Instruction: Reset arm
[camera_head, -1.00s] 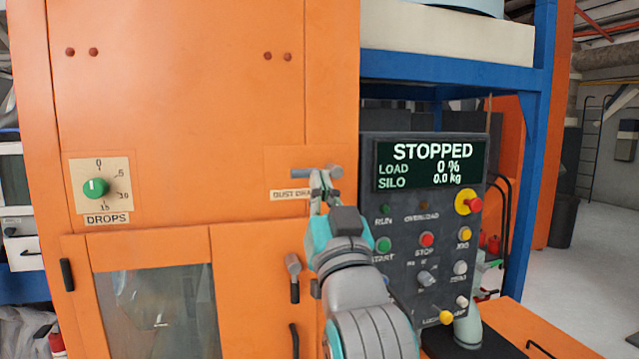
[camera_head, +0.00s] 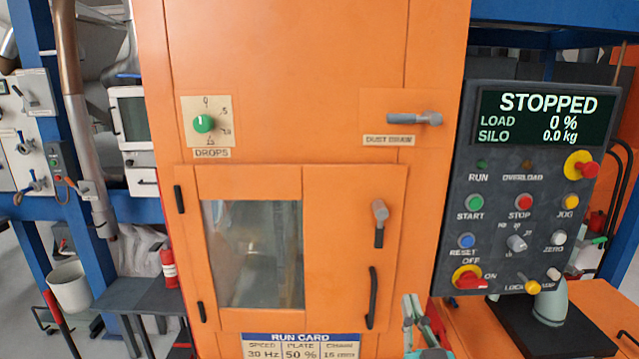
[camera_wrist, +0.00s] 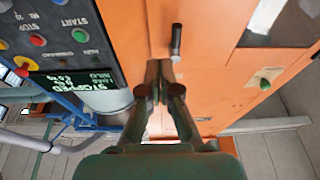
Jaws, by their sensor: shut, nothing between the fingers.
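My gripper (camera_head: 414,305) shows at the bottom of the head view, low in front of the orange cabinet (camera_head: 330,60), right of the run card. In the wrist view its fingers (camera_wrist: 159,72) are together with nothing between them. The dust drain handle (camera_head: 412,119) on the cabinet lies level, well above the gripper. In the wrist view, which is upside down, a dark handle (camera_wrist: 176,42) stands just beyond the fingertips, apart from them. Most of my arm is outside the head view.
The control panel (camera_head: 500,188) at the right reads STOPPED, load 0 %, silo 0.0 kg. The cabinet door has a window (camera_head: 253,250), a latch (camera_head: 379,222) and a black pull handle (camera_head: 372,297). The green DROPS knob (camera_head: 203,124) sits upper left. An orange ledge (camera_head: 590,318) lies below the panel.

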